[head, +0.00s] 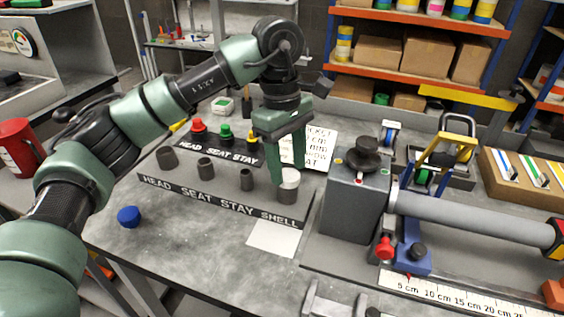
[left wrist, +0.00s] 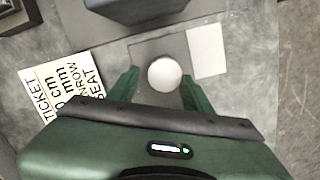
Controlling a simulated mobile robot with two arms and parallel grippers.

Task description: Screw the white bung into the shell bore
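The white bung (head: 290,179) sits upright at the top of the dark shell bore (head: 287,195), at the SHELL end of the labelled block (head: 215,196). How deep it sits is hidden. In the left wrist view the bung (left wrist: 164,74) shows as a round white top between the fingertips. My left gripper (head: 287,172) points down over it, with its green fingers on either side. My right gripper is not in view.
Red, green and yellow plugs (head: 224,133) stand behind. A grey clamp block (head: 358,200) holding a long tube (head: 470,218) is close on the right. A blue cap (head: 129,216) lies front left. A white card (head: 273,238) lies in front.

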